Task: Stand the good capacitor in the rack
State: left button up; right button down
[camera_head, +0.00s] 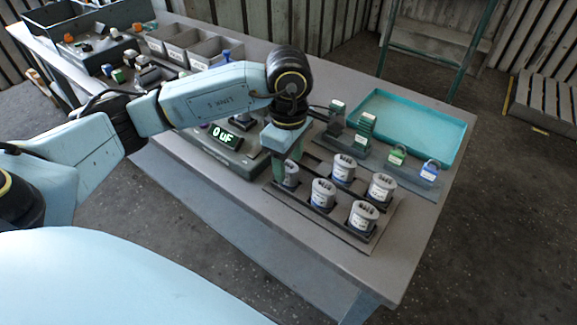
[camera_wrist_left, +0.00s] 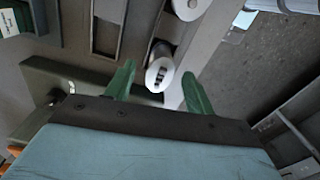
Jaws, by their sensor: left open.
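The rack (camera_head: 337,232) is a dark low board near the table's front edge. Several grey cylindrical capacitors with white labels stand in it, such as one in front (camera_head: 362,216) and one behind (camera_head: 343,167). A capacitor (camera_head: 291,174) is upright at the rack's left end; it also shows in the left wrist view (camera_wrist_left: 159,73). My left gripper (camera_head: 286,163) points down over that capacitor with its green fingers apart. In the left wrist view the fingers (camera_wrist_left: 158,88) are on either side of it, with gaps visible. My right gripper is out of view.
A tester (camera_head: 225,139) reading "0 uF" stands left of the rack. Behind are green blocks (camera_head: 365,126), a green padlock (camera_head: 397,155), a blue padlock (camera_head: 430,169) and an empty teal tray (camera_head: 456,143). Grey bins (camera_head: 211,50) stand at far left. The front table strip is clear.

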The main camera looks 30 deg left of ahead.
pick_arm(q)
notch_tip(320, 180, up, 11)
jog(key=shift+f, duration=0.2)
jog(key=shift+f, duration=0.1)
dwell(0.5)
